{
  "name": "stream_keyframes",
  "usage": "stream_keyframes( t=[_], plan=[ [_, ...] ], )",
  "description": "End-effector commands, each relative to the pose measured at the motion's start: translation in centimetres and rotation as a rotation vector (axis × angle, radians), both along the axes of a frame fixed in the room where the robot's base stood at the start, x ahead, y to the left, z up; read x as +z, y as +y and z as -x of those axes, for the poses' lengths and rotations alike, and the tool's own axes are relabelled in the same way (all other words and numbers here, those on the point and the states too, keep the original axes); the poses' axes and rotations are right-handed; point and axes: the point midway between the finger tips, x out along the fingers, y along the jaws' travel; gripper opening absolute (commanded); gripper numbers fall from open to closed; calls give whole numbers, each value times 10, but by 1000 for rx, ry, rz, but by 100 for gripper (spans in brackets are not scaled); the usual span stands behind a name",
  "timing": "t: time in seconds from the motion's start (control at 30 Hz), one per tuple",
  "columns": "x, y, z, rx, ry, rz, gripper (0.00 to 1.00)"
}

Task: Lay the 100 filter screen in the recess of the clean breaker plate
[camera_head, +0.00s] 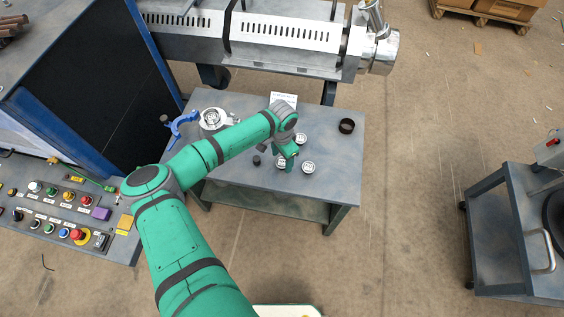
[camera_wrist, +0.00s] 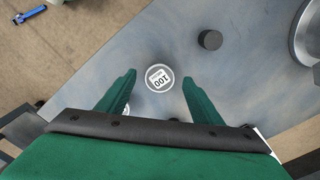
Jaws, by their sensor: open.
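The 100 filter screen (camera_wrist: 159,78) is a small round disc with a pale rim and a white label reading 100. It lies flat on the table, between and beyond my fingertips in the wrist view. In the head view it appears to be the disc (camera_head: 281,163) just under my gripper (camera_head: 289,162). My gripper (camera_wrist: 159,80) is open and empty, with a finger on each side of the screen. A round silver metal part (camera_head: 213,119) with a labelled centre lies at the table's left; it is cut off in the wrist view (camera_wrist: 299,38). I cannot tell if it is the clean breaker plate.
Two more labelled discs (camera_head: 308,167) (camera_head: 301,138) lie near my gripper. A small black cylinder (camera_head: 257,160) stands close by. A dark ring (camera_head: 346,126) is at the right and a blue clamp-like part (camera_head: 180,128) at the left. The table's front right (camera_head: 335,185) is clear.

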Motion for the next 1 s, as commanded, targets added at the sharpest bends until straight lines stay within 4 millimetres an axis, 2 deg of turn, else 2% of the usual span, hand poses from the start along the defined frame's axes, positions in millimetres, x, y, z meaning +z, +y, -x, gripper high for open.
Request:
stream_keyframes(
  t=[0.83, 0.87, 1.0],
  plan=[
    [-5, 0, 0, 0, 0, 0, 60],
    [-5, 0, 0, 0, 0, 0, 57],
    [-5, 0, 0, 0, 0, 0, 24]
  ],
)
